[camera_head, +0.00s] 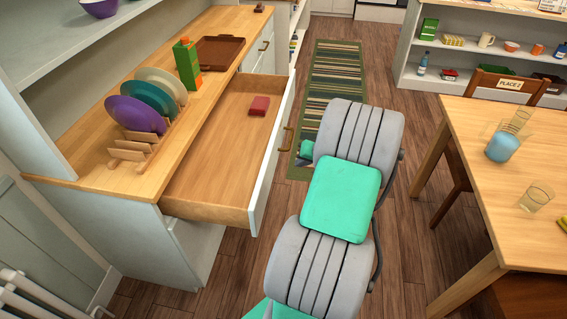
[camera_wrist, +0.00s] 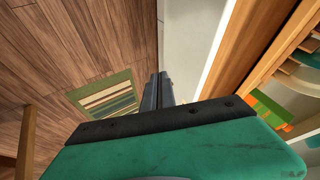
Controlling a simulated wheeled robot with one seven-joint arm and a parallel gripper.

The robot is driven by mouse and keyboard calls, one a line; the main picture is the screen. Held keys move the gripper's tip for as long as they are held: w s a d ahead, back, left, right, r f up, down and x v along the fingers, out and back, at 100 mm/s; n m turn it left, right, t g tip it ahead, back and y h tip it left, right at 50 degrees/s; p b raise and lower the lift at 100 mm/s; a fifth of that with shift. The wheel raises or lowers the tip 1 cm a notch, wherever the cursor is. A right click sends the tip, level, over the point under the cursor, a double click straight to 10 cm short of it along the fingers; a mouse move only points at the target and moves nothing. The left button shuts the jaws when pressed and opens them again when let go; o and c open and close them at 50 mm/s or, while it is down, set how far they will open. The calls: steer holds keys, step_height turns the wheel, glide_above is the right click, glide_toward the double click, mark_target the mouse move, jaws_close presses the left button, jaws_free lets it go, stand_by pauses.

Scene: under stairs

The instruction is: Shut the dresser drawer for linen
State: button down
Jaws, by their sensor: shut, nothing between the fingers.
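The dresser (camera_head: 185,245) stands at the left of the head view with its wide wooden drawer (camera_head: 215,155) pulled well out. The drawer's white front has a brass handle (camera_head: 287,138). In the wrist view the pale drawer front (camera_wrist: 188,45) runs beside my gripper (camera_wrist: 160,78). My gripper's fingers are together and empty, close to that front; I cannot tell whether they touch it. In the head view my arm hides most of the gripper.
On the dresser top are a plate rack (camera_head: 140,150) with several plates, a green carton (camera_head: 187,62) and a brown tray (camera_head: 220,51). A striped rug (camera_head: 335,70) lies beyond my arm. A wooden table (camera_head: 470,135) with glasses stands at the right.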

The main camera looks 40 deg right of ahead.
glide_toward(272, 170)
step_height(272, 170, down, 4)
steer(key=d, duration=0.3)
steer(key=w+a+p, duration=0.2)
steer(key=w, duration=0.1)
steer(key=shift+a+f, duration=0.15)
steer(key=shift+f, duration=0.1)
steer(key=shift+w, duration=0.15)
